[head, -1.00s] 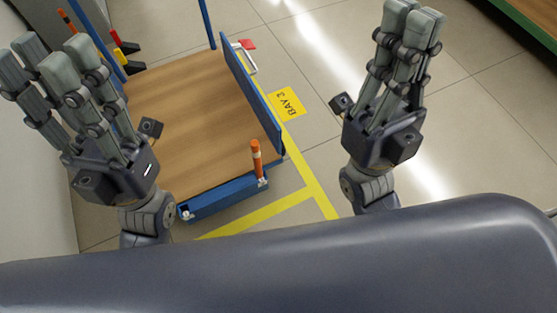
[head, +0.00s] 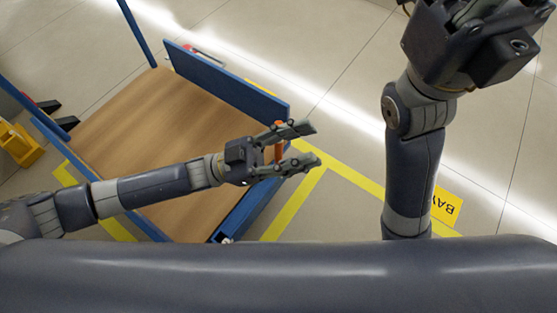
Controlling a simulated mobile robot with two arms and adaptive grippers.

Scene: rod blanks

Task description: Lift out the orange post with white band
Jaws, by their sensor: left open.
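The orange post (head: 278,153) stands at the near right corner of the blue-edged cart, at the end of its low blue side. Only a short part of it shows, and I cannot make out its white band. My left gripper (head: 309,144) reaches in from the left over the deck. It is open, with one finger on each side of the post; I cannot tell if either touches it. The post's lower end is hidden. My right gripper (head: 470,40) is at the top right, away from the cart, with its fingertips cut off by the frame edge.
The cart's wooden deck (head: 150,120) is bare apart from my arm over it. A raised blue panel (head: 225,82) borders its far right side. Yellow floor lines (head: 295,203) and a yellow bay sign (head: 446,207) lie to the right. A yellow object (head: 20,146) is at the left.

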